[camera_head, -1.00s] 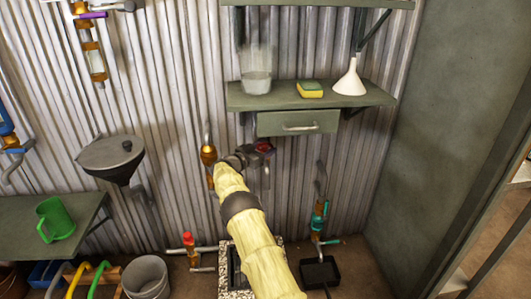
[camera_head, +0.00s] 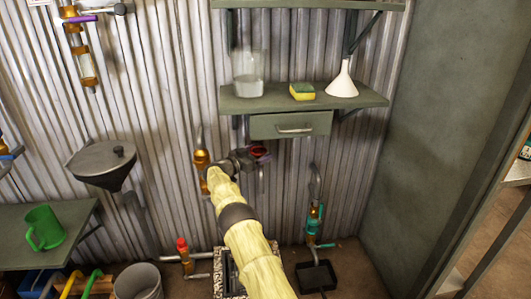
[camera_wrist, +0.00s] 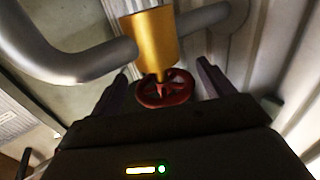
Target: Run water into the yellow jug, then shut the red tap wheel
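The red tap wheel (camera_wrist: 166,88) sits on a brass valve body (camera_wrist: 151,38) with grey pipes in the wrist view. It also shows in the head view as a small red patch (camera_head: 260,151) at the end of my arm, below the drawer. My gripper (camera_wrist: 165,80) has one dark finger on each side of the wheel, with small gaps visible. The gripper is open, and its body hides the lower part of the wrist view. I see no yellow jug in either view. A green jug (camera_head: 44,228) stands on the bench at the left.
A shelf (camera_head: 270,103) above my gripper holds a clear glass vessel (camera_head: 248,76), a sponge (camera_head: 302,91) and a white funnel (camera_head: 343,80). A drawer (camera_head: 290,125) hangs under it. A grey bucket (camera_head: 138,281) and a black tray (camera_head: 316,276) are on the floor.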

